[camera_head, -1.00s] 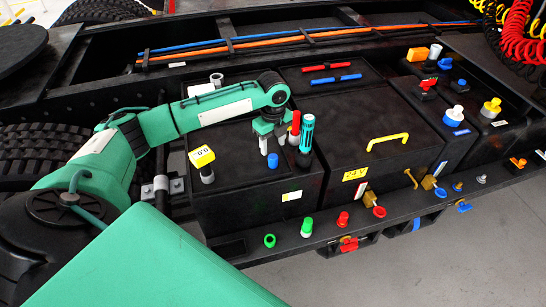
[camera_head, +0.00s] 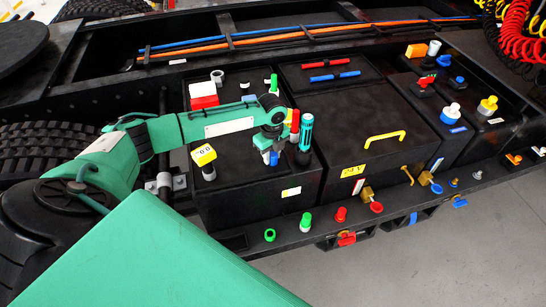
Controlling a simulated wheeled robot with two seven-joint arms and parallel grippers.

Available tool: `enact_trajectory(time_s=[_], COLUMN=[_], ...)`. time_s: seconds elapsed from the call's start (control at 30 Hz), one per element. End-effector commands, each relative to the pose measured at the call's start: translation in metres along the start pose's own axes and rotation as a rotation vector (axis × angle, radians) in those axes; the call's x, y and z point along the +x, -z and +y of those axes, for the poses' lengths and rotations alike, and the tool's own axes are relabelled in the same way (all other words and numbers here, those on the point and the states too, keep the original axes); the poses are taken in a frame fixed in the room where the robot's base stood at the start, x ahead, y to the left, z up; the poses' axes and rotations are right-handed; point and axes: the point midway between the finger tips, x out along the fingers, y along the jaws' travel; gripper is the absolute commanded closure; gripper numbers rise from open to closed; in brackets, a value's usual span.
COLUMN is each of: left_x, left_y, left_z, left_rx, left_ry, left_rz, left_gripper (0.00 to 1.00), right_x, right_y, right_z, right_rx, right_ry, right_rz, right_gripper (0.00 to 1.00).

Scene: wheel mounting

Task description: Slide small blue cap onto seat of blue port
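A small blue cap (camera_head: 274,158) stands on the black box top, near its front edge. My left gripper (camera_head: 269,151) points down over this cap, with its fingertips right at it. The cap is partly hidden by the fingers, and I cannot tell whether they are shut on it. On the front ledge is a blue ring-like port part (camera_head: 437,188), and a smaller blue piece (camera_head: 459,202) lies to its right. I cannot tell which of these is the port's seat. My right gripper is not in view.
A red upright piece (camera_head: 294,121) and a teal-handled tool (camera_head: 306,134) stand close to the right of my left gripper. A yellow handle (camera_head: 385,138) rises from the middle box. Green and red fittings line the ledge.

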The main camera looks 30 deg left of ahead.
Motion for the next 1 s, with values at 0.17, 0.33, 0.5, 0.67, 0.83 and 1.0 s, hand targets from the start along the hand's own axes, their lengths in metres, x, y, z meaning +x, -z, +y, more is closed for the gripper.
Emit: enact_trajectory(time_s=[0.17, 0.33, 0.5, 0.67, 0.83, 1.0], left_x=[-0.001, -0.001, -0.006, -0.023, -0.060, -0.111], left_y=[0.000, 0.000, -0.001, -0.001, -0.001, -0.001], left_z=[0.000, 0.000, -0.001, -0.001, -0.001, -0.002], left_rx=[0.000, 0.000, -0.001, -0.001, 0.001, 0.000], left_ry=[0.000, 0.000, 0.003, 0.004, 0.006, 0.008], left_rz=[0.000, 0.000, -0.001, -0.001, -0.002, -0.002], left_gripper=[0.95, 0.95, 0.95, 0.95, 0.95, 0.95], right_x=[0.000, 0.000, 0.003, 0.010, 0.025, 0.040], right_y=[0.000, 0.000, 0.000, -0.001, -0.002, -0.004], right_z=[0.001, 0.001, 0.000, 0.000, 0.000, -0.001], right_rx=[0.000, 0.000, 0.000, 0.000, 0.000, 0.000], right_ry=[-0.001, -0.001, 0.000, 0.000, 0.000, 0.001], right_rz=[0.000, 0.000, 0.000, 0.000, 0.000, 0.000], right_gripper=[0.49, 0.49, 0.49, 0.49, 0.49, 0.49])
